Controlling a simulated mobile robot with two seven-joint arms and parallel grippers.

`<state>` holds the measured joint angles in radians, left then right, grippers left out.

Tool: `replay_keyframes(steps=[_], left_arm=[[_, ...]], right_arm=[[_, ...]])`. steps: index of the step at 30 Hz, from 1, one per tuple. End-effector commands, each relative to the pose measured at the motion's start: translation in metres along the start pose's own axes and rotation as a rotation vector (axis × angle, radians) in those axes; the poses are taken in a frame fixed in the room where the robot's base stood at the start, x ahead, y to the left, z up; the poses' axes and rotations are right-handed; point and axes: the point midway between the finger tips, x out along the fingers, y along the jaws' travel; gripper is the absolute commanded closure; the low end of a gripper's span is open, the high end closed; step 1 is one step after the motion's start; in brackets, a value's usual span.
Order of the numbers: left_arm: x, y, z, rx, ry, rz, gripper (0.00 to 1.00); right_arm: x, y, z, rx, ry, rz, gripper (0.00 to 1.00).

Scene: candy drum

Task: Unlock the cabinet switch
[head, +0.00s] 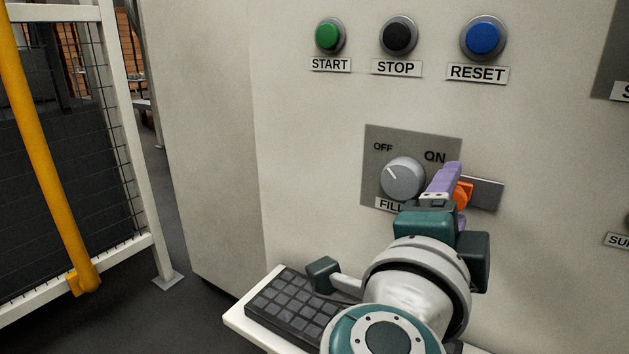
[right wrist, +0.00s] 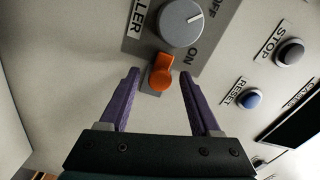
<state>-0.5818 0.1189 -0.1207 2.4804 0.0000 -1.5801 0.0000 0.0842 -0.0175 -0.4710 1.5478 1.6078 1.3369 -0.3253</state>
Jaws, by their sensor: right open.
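The cabinet switch is a round grey knob (head: 403,177) on a grey plate, its white mark turned toward OFF at the upper left. It also shows in the right wrist view (right wrist: 181,22). An orange tab (head: 463,193) sits on a small grey bar just right of the knob. In the right wrist view the orange tab (right wrist: 161,72) lies between the purple fingertips. My right gripper (head: 456,194) is open, its fingers on either side of the tab with gaps visible in the right wrist view (right wrist: 160,78). My left gripper is not in view.
Green START (head: 327,35), black STOP (head: 399,36) and blue RESET (head: 484,38) buttons are above the switch. A keyboard (head: 295,308) on a white shelf juts out below. A mesh fence with a yellow post (head: 45,150) stands at the left.

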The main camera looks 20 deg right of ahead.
Motion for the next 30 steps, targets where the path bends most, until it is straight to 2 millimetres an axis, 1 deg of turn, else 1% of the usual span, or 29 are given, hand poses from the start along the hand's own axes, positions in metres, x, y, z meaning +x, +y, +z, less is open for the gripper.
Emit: replay_keyframes(steps=[1,4,11,14,27,29,30], left_arm=[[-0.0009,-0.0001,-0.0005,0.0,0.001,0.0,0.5],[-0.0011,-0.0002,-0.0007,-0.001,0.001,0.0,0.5],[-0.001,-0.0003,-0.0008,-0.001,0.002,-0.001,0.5],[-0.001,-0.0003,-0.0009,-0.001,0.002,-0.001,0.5],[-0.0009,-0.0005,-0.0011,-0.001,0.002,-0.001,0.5],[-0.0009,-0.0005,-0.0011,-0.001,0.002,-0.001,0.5],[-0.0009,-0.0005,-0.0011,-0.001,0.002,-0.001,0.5]], right_arm=[[0.0045,-0.0006,-0.0002,-0.001,0.0,-0.001,0.36],[0.0093,-0.0004,-0.0002,0.001,0.001,-0.001,0.36],[0.01,0.0002,0.0,0.001,0.0,0.0,0.36],[0.0099,0.0002,0.0,0.001,0.0,0.0,0.45],[0.0096,0.0002,0.0,0.001,-0.001,0.0,0.95],[0.0096,0.0001,0.0,0.001,-0.001,0.0,1.0],[0.0096,0.0002,0.0,0.001,-0.001,0.0,1.0]])
